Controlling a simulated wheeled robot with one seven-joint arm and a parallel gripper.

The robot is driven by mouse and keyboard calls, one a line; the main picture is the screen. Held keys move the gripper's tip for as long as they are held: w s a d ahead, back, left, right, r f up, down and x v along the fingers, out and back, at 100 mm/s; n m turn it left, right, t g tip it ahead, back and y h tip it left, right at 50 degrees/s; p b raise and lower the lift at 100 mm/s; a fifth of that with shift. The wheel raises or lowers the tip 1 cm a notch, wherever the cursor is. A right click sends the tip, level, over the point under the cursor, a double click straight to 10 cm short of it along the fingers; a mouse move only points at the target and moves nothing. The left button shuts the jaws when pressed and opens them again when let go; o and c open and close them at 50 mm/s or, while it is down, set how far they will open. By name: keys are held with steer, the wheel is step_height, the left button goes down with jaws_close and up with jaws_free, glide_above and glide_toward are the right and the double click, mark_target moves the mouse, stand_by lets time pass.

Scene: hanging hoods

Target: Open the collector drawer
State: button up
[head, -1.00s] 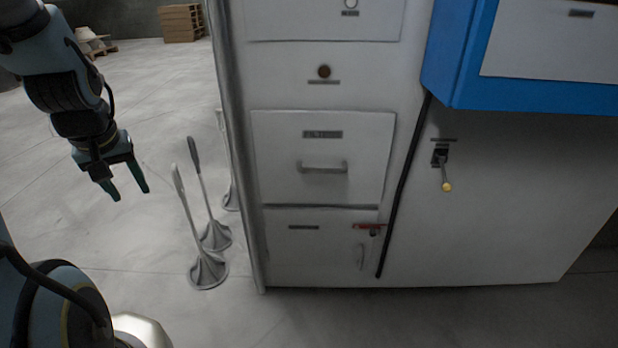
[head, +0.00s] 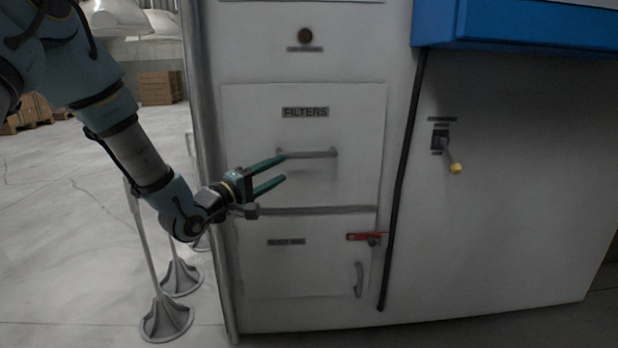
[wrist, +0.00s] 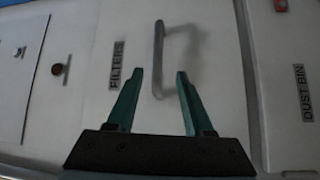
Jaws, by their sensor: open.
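A panel labelled FILTERS (head: 250,180) is flush in the white cabinet, with a horizontal bar handle (head: 308,154). Below it is a closed front (head: 270,275), labelled DUST BIN in the wrist view (wrist: 295,120). It has a vertical handle (head: 359,280) and a red latch (head: 367,237) lying level at its top right. My gripper (head: 283,169) is open and empty in front of the FILTERS panel, near the left end of its handle. In the wrist view, the bar handle (wrist: 158,60) shows between my fingertips (wrist: 161,72); I cannot tell the gap in depth.
A black hose (head: 403,170) runs down right of the panels. A lever with a yellow knob (head: 452,160) sticks out further right, under a blue hood (head: 520,30). Grey stands (head: 166,318) are on the floor at the left. The floor in front is clear.

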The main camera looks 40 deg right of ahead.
mark_target(306, 157)
steer(key=d, duration=0.3)
steer(key=d+r+b, duration=0.1)
steer(key=d, duration=0.7)
steer(key=shift+w+r+b, duration=0.2)
steer(key=shift+r+b, duration=0.05)
steer(key=shift+b, duration=0.1)
steer(key=shift+c, duration=0.2)
jaws_close()
stand_by(0.7)
